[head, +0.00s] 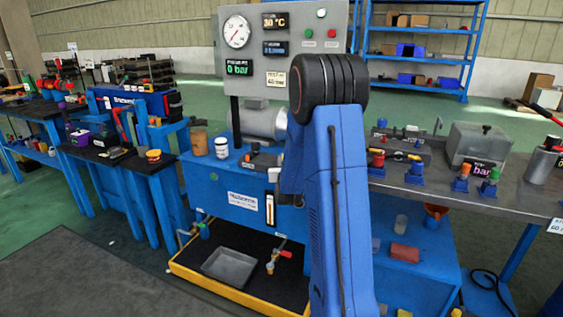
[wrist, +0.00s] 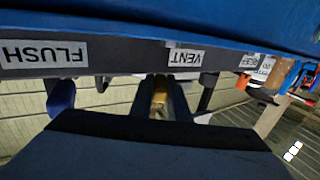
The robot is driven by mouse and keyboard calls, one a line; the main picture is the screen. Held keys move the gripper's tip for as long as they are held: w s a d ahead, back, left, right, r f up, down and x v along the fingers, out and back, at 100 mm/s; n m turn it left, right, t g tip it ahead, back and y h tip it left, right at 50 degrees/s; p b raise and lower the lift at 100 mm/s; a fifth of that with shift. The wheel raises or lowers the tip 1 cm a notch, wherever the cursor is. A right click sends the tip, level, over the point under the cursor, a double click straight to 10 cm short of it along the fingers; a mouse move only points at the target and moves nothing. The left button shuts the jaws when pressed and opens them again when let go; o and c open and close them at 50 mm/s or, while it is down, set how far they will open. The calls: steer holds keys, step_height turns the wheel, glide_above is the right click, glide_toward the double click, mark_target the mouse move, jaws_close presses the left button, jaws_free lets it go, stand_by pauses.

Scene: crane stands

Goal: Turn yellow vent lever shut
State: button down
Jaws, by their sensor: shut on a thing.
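In the wrist view a small yellow piece, which I take to be the yellow vent lever (wrist: 159,96), shows between the two dark fingers of my gripper (wrist: 160,88). The fingers are shut on it. It sits by the VENT label (wrist: 186,57) on a dark strip, and the picture is upside down here. Most of the lever is hidden by the fingers, so I cannot tell its angle. In the head view my blue arm covers the gripper and the lever.
A FLUSH label (wrist: 44,54) is on the same strip. In the head view a gauge panel (head: 284,60) reading 0 bar stands behind the blue tank (head: 243,197). A steel bench (head: 450,185) with valves and a grey box (head: 479,147) lies to the right.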

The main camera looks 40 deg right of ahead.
steer(key=shift+s+d+n+t+y, duration=0.1)
steer(key=shift+d+n+t+y, duration=0.05)
steer(key=shift+n+t+y, duration=0.3)
steer(key=c, duration=1.7)
jaws_free()
